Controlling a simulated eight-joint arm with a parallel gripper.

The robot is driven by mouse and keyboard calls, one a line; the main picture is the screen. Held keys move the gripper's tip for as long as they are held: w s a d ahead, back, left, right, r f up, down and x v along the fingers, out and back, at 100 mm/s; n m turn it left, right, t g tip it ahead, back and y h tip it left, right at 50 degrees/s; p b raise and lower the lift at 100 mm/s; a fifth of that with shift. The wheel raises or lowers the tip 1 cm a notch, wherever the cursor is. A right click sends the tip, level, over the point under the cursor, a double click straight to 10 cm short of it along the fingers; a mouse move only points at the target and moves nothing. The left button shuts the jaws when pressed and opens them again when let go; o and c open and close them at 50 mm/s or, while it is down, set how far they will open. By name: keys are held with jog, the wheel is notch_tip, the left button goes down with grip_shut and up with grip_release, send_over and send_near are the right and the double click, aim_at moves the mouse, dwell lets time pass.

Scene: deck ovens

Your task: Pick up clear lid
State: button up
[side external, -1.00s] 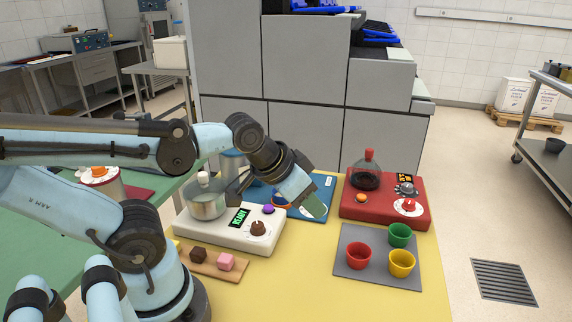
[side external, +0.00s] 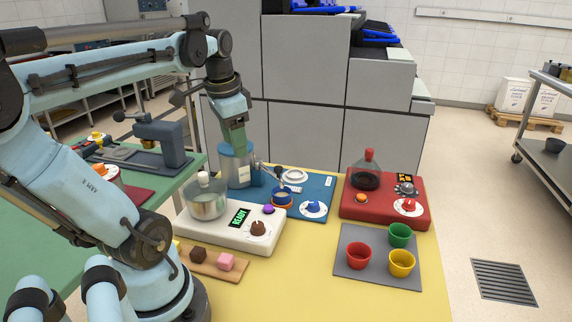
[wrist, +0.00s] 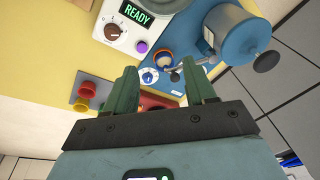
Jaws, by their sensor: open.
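A steel pot (side external: 207,204) stands on the white cooker base (side external: 190,226), left of its green READY display. What looks like the clear lid (side external: 204,188) sits on this pot, with a pale knob on top. In the wrist view only part of the pot (wrist: 152,6) shows, cut off by the top edge.
The blue canister with a dark knob (wrist: 266,61) stands on a blue board (side external: 318,190). A red base (side external: 385,211) with a dark flask (side external: 366,170) is to the right. A grey mat (side external: 376,270) holds three coloured cups. A wooden board (side external: 213,264) with small cubes lies in front.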

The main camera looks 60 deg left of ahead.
notch_tip(320, 180, up, 3)
jog(key=g+h, duration=0.1)
jog(key=g, duration=0.1)
send_over(202, 173)
jog(key=f, duration=0.6)
jog(key=shift+w+a+f, duration=0.1)
jog(key=shift+a+f, duration=0.05)
jog(key=shift+a, duration=0.1)
jog(key=shift+d+f, duration=0.15)
jog(key=shift+f, duration=1.2)
jog(key=shift+d+f, duration=0.15)
jog(key=shift+f, duration=1.15)
jog(key=shift+c, duration=0.5)
grip_shut()
